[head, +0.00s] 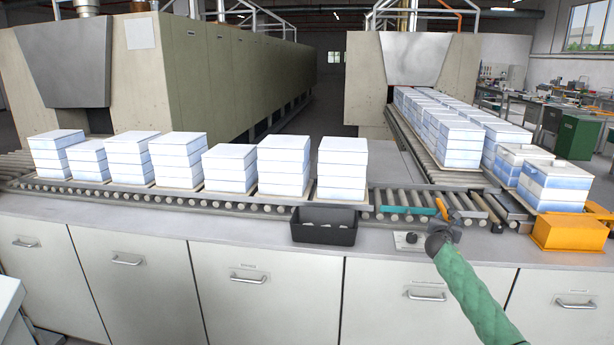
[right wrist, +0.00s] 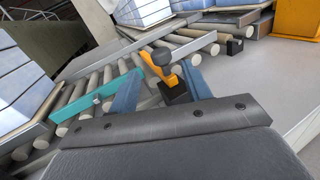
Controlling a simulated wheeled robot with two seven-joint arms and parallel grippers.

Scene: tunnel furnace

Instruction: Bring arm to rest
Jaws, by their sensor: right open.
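My right gripper (head: 447,226) is above the front edge of the roller conveyor, its green-sleeved arm coming in from the lower right. In the right wrist view its two blue-grey fingers (right wrist: 158,84) are spread apart with nothing gripped between them. An orange lever (head: 441,208) stands just beyond the fingers; it also shows in the right wrist view (right wrist: 172,76), with a dark round knob. I cannot tell whether a finger touches it. A teal bar (head: 407,210) lies across the rollers left of the gripper. My left gripper is not in view.
White block stacks (head: 341,165) line the conveyor (head: 235,200) on the left; more stacks (head: 460,143) stand on the right line. A black bin (head: 324,226) sits on the counter left of the gripper. An orange box (head: 568,233) stands to the right. The counter between them is mostly clear.

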